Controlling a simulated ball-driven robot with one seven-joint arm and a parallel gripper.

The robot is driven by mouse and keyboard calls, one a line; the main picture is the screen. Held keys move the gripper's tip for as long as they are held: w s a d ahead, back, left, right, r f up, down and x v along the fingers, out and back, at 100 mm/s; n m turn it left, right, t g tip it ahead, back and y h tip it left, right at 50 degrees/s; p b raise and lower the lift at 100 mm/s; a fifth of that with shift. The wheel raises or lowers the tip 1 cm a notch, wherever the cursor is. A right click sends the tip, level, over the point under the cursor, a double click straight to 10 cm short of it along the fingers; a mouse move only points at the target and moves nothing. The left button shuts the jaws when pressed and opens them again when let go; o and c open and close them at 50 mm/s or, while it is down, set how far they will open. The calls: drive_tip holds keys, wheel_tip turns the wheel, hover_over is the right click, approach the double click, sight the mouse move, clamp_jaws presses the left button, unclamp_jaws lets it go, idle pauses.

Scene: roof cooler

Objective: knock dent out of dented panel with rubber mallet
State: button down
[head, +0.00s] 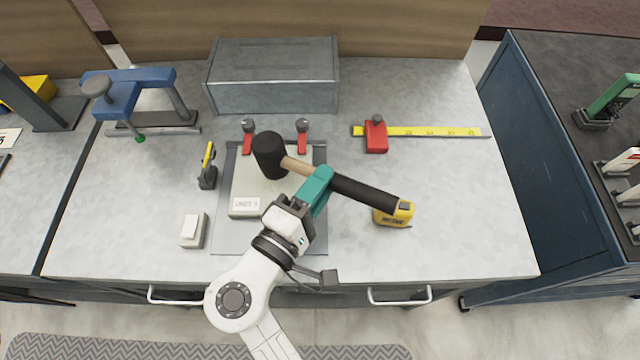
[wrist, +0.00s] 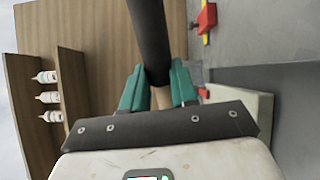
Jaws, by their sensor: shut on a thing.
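The rubber mallet shows a black head (head: 268,156), a wooden neck and a long black grip (head: 365,191). My gripper (head: 316,184) has teal fingers shut on the mallet's handle, where wood meets grip. The black grip also shows between my fingers in the wrist view (wrist: 150,40). The pale panel (head: 250,184) lies on a grey base on the bench, with two red clamps (head: 248,138) (head: 302,136) at its far edge. The mallet head appears over the panel's far part; its height above it is hard to tell. My gripper and the mallet hide part of the panel, and no dent is clearly visible.
A grey metal box (head: 273,85) stands behind the panel. A yellow ruler with a red slider (head: 376,136) lies right of it. A yellow tape measure (head: 394,216) sits under the grip's end. A white switch block (head: 194,231) and a blue clamp stand (head: 130,95) are left.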

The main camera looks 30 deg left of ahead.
drive_tip(key=shift+r+p, duration=0.5)
drive_tip(key=shift+r, duration=0.75)
wheel_tip(320, 180, up, 8)
drive_tip(key=p, duration=0.6)
